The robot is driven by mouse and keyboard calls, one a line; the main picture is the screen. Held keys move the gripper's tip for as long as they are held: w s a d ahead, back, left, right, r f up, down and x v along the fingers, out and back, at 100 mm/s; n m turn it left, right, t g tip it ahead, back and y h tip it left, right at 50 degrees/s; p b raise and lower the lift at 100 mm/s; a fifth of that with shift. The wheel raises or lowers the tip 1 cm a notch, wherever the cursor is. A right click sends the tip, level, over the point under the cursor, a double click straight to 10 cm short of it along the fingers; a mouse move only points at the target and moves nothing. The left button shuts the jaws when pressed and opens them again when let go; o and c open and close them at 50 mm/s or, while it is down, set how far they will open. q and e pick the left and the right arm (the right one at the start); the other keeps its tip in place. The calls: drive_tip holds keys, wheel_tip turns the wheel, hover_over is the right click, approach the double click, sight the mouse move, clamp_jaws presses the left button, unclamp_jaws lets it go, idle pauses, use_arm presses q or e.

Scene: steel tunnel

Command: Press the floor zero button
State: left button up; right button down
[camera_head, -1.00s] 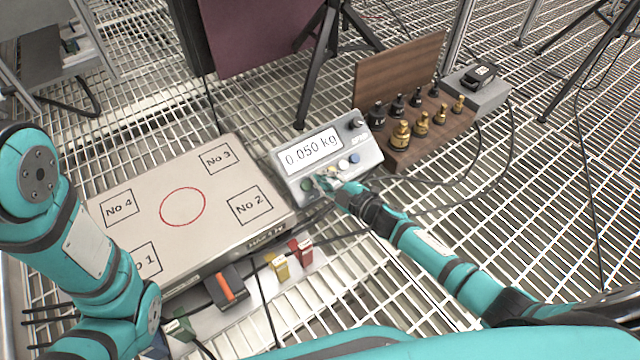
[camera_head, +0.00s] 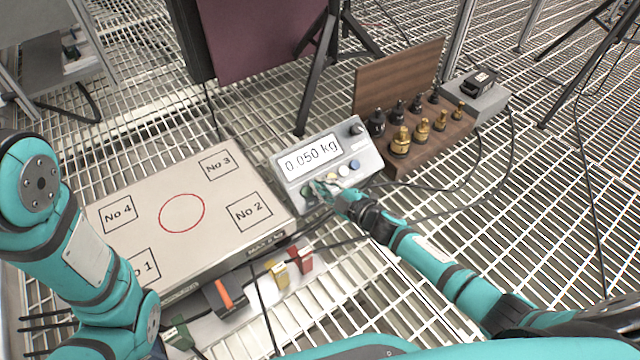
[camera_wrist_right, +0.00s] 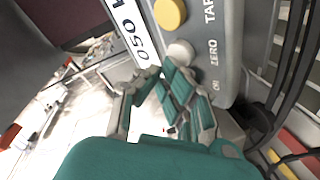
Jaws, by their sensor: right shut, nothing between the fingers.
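The scale's grey control box (camera_head: 368,160) shows 0.050 kg on its display (camera_head: 310,154). In the head view, a blue button (camera_head: 355,165), a pale button (camera_head: 344,170) and a yellow button (camera_head: 331,177) show along its front. My right gripper (camera_head: 320,187) is shut and empty over the lower left of this button row. In the right wrist view, the white button (camera_wrist_right: 181,49) beside the word ZERO lies just beyond the fingertips of my right gripper (camera_wrist_right: 160,72). I cannot tell if they touch. The yellow button (camera_wrist_right: 169,13) sits above it. My left gripper is not visible.
A weighing platform (camera_head: 150,245) with numbered squares and a red circle lies left of the box. A wooden stand (camera_head: 440,145) with brass and black weights stands to the right.

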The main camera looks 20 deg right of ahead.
drive_tip(key=shift+f, duration=0.1)
idle(0.5)
drive_tip(key=shift+w+a+f, duration=0.1)
drive_tip(key=shift+w+f, duration=0.15)
drive_tip(key=shift+f, duration=0.05)
drive_tip(key=shift+r, duration=0.1)
drive_tip(key=shift+s+r+p, duration=0.3)
drive_tip(key=shift+p, duration=0.05)
idle(0.3)
